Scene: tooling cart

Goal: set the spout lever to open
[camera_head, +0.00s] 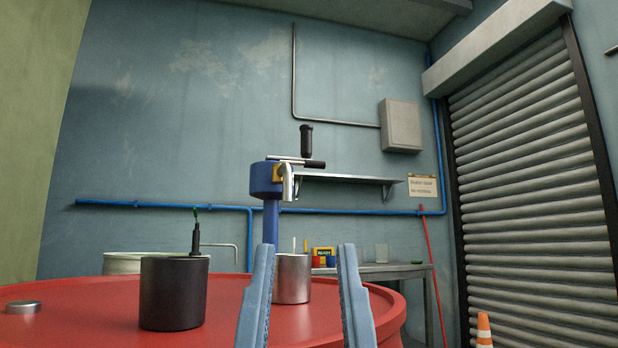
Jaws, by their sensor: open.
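A blue pump head (264,179) stands on a blue post (271,222) behind the red drum top. It has a yellow part and a silver down-turned spout (288,184) on its right. A thin metal rod with a black grip (314,164) lies roughly level over the pump head, pointing right. An upright black grip (306,141) rises above it. I cannot tell which of these is the spout lever, or its setting. My gripper (305,250) is open and empty, its two blue-grey fingers pointing up, lower in the picture than the pump head and apart from it.
On the red drum top (240,310) stand a black cylinder (174,293) with a dark slim tool, a metal cup (293,278) seen between my fingers, and a small metal cap (22,307). A wall shelf (350,180) and a bench (385,268) are behind.

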